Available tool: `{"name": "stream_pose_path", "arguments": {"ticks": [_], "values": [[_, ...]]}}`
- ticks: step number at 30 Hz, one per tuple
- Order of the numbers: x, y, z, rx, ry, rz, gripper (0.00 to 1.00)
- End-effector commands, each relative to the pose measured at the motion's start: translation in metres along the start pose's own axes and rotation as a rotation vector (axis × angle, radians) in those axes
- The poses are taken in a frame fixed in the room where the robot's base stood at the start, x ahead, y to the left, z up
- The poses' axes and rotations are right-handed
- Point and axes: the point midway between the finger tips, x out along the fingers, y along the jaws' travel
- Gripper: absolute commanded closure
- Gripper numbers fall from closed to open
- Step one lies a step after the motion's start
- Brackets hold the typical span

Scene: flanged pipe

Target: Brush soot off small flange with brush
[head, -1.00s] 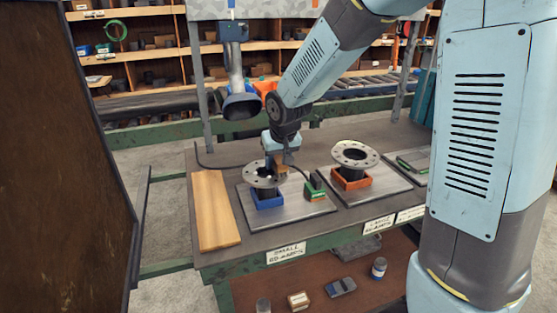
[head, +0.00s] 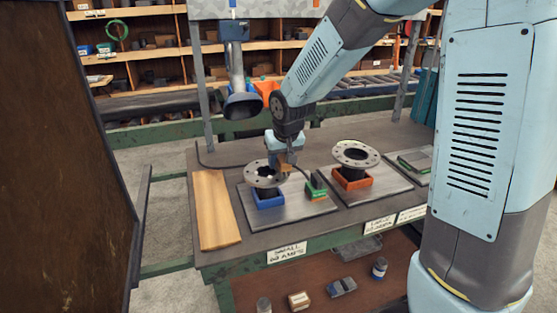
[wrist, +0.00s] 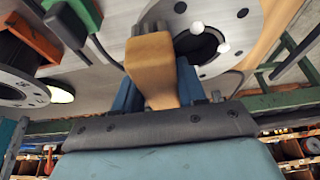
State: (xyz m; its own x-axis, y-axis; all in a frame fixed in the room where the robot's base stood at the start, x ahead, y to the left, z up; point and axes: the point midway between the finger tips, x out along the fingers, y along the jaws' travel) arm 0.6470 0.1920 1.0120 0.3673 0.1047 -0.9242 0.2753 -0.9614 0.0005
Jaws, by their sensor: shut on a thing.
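The small flange (head: 263,174) is a grey ring with bolt holes on a dark pipe, upright in a blue square holder (head: 270,200) on a metal plate. It also shows at the top of the wrist view (wrist: 243,12), where its dark opening is partly covered. My gripper (head: 285,166) is shut on the brush (head: 286,169), whose wooden body (wrist: 152,65) sits between the blue fingers in the wrist view. The brush is at the right part of the flange's rim. I cannot tell whether its bristles touch, and soot is not clear.
A larger flange (head: 355,154) stands in an orange holder (head: 351,180) to the right. A green and black block (head: 316,188) with a cable stands between them. A wooden board (head: 214,210) lies at left. A funnel-shaped hood (head: 243,104) hangs behind.

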Motion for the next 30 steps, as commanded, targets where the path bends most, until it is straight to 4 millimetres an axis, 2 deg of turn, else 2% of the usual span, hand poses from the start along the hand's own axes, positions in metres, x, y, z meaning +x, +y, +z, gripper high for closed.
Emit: {"name": "stream_pose_path", "arguments": {"ticks": [9, 13, 30], "values": [[-0.002, -0.019, -0.001, -0.002, 0.002, -0.001, 0.84], [-0.002, -0.022, -0.001, -0.001, 0.002, -0.001, 0.84], [0.0, 0.002, -0.001, -0.001, 0.002, 0.0, 0.84]]}}
